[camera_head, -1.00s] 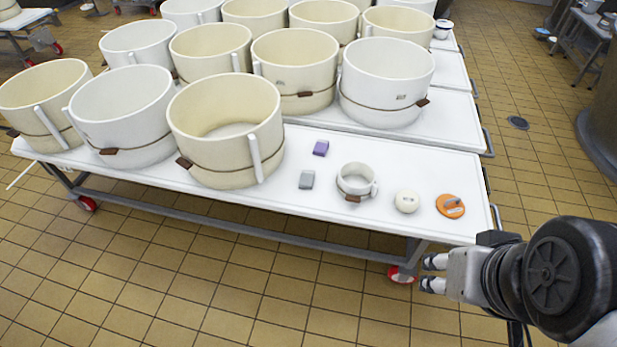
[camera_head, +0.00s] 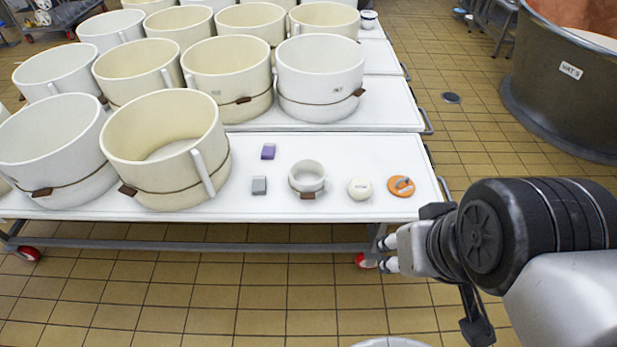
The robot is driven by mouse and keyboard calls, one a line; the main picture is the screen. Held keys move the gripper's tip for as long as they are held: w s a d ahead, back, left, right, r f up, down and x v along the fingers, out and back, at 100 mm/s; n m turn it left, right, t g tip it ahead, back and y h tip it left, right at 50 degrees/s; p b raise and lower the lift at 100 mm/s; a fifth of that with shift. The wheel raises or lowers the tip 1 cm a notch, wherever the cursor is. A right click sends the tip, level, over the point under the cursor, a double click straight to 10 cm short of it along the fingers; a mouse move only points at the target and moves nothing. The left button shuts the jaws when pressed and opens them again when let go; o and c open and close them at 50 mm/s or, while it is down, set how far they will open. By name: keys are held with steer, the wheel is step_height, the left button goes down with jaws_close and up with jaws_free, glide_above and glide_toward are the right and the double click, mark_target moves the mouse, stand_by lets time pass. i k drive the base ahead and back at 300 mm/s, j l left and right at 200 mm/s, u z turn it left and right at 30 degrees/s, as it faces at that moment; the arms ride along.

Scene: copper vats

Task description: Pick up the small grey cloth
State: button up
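The small grey cloth (camera_head: 259,186) is a small folded grey block lying flat on the white table (camera_head: 330,212), near its front edge. It lies just right of a large cream tub and left of a small white cup. My gripper (camera_head: 384,254) is at the lower right, in front of the table's front edge, pointing left. It is well away from the cloth. Its two fingertips show apart with a gap between them, and nothing is seen in it.
A purple block (camera_head: 268,151), a small white cup (camera_head: 307,177), a round cream item (camera_head: 360,188) and an orange disc (camera_head: 400,186) lie nearby. Large tubs (camera_head: 166,150) crowd the left and back. A copper vat (camera_head: 560,90) stands right.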

mark_target(260, 187)
steer(key=i+j, duration=0.4)
steer(key=j, duration=0.15)
steer(key=i+j, duration=0.4)
steer(key=j, duration=0.2)
steer(key=i+j, duration=0.4)
steer(key=j, duration=0.15)
